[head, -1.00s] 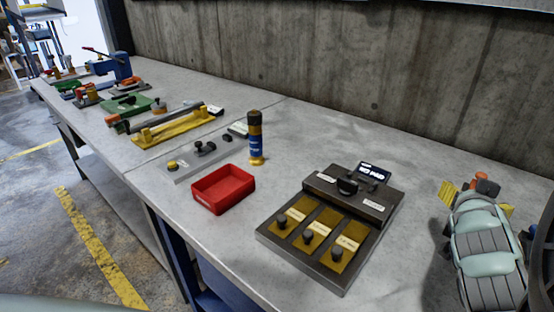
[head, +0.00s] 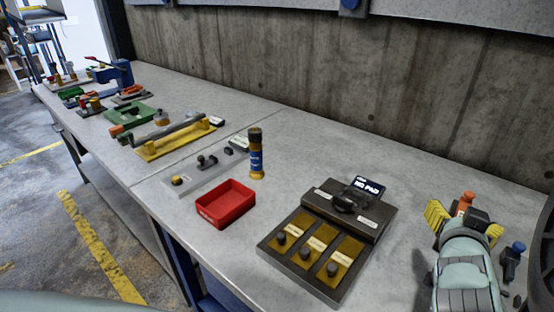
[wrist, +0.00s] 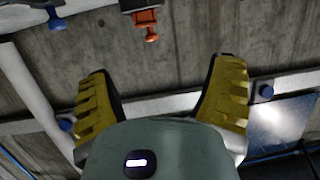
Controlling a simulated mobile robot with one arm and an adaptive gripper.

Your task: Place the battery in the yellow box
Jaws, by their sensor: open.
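An upright cylinder (head: 256,155) with a dark top, blue label and yellow base stands on the bench behind the red tray; it may be the battery, but I cannot be sure. I can make out no yellow box in either view. My gripper (head: 466,222) is at the right of the head view, well apart from the cylinder. Its yellow fingers are spread and also show in the wrist view (wrist: 165,78), with nothing between them.
A red tray (head: 226,206) and a dark device (head: 291,262) with a "NO PAD" display sit on the bench. A yellow holder (head: 176,143) with a grey bar lies farther left. Orange (wrist: 148,22) and blue (wrist: 56,22) fittings show beyond my fingers. A concrete wall (head: 330,90) backs the bench.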

